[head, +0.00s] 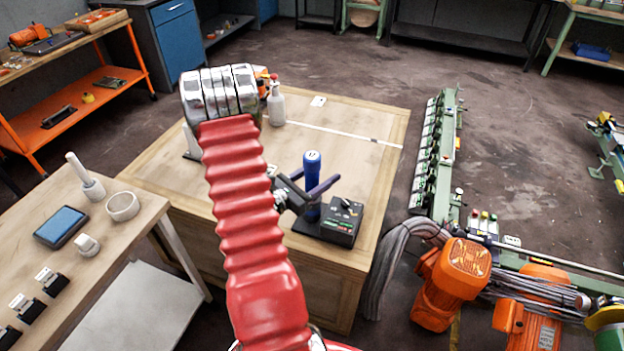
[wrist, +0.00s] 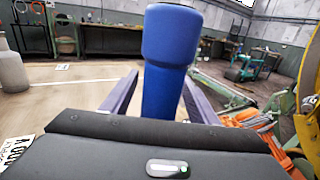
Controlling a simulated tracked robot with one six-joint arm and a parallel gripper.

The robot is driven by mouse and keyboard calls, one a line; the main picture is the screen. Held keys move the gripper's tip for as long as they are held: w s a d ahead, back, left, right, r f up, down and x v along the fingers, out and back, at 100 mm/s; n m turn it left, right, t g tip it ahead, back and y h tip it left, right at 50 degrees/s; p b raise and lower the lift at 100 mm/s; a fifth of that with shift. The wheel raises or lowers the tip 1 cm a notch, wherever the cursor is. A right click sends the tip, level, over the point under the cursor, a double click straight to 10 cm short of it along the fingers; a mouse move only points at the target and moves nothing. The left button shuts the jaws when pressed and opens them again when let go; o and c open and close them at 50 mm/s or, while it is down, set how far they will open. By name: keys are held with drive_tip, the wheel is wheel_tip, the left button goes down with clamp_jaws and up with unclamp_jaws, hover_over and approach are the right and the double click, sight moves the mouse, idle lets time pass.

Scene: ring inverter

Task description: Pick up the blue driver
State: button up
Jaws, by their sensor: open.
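The blue driver (head: 312,180) stands upright at a black device (head: 343,222) on the wooden table. It also fills the middle of the wrist view (wrist: 168,75), with its wider cap at the top. My gripper (head: 312,194) is open, with one finger on each side of the driver. The two purple-grey fingers also show in the wrist view (wrist: 158,98), left and right of the driver's shaft. A gap at each side seems to show, but contact cannot be told for sure. The driver's lower end is hidden behind my gripper's body in the wrist view.
The wooden table (head: 350,160) has a white bottle (head: 276,104) at the back. Orange motors (head: 455,280) and cables lie on the right. The table's back right is clear.

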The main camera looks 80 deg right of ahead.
drive_tip(key=shift+c, duration=0.5)
drive_tip(key=c, duration=1.2)
drive_tip(key=shift+r, duration=0.15)
wheel_tip(320, 180, up, 18)
idle(0.5)
idle(0.5)
idle(0.5)
